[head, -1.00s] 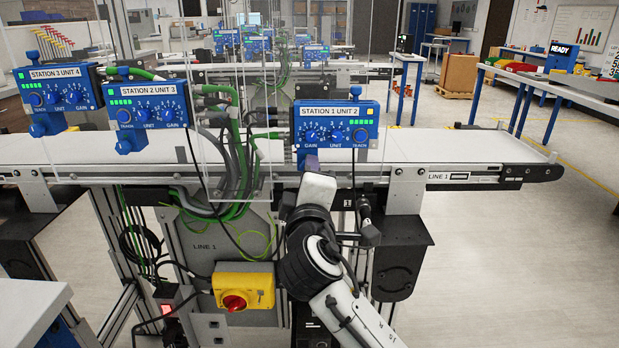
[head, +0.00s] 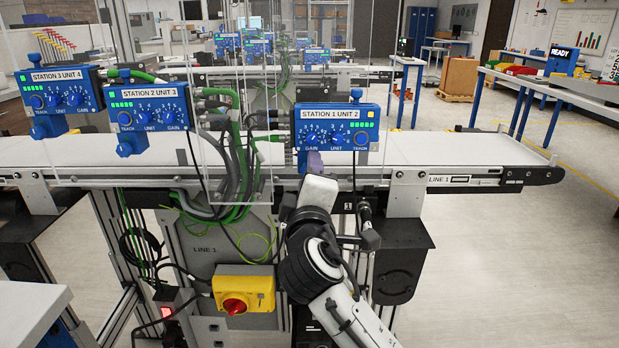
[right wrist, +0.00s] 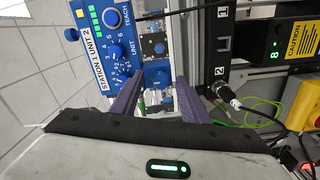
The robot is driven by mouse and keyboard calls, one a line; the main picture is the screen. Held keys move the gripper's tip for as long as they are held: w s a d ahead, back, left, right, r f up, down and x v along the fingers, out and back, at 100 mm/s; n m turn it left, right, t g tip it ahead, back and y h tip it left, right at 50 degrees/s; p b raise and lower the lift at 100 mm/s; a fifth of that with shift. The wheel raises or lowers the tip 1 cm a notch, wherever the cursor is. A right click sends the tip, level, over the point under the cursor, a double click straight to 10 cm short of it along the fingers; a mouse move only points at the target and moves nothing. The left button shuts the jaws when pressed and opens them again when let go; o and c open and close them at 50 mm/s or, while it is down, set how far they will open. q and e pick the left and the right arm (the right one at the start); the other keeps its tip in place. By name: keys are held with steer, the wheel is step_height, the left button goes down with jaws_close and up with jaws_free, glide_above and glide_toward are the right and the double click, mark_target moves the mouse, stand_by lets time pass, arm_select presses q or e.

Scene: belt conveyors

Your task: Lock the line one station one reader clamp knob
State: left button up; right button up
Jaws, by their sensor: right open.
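The line one station one reader (head: 337,127) is a blue box labelled STATION 1 UNIT 2, above the near edge of the LINE 1 belt. It also shows sideways in the right wrist view (right wrist: 108,45), with its dials and green lights. My right gripper (right wrist: 159,82) is open, its two purple fingers pointing at the blue part (right wrist: 157,72) beside the reader's dial face. This part appears between the fingertips; I cannot tell whether they touch it. In the head view my right wrist hides most of the area below the reader. My left gripper is not in view.
The white belt (head: 440,149) runs behind my right arm. Blue readers for station 2 (head: 147,106) and station 3 (head: 58,90) stand to the left. Green and grey cables (head: 235,150) hang close left of my wrist. A yellow box with a red switch (head: 244,290) sits below.

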steer(key=s, duration=1)
steer(key=shift+s, duration=0.15)
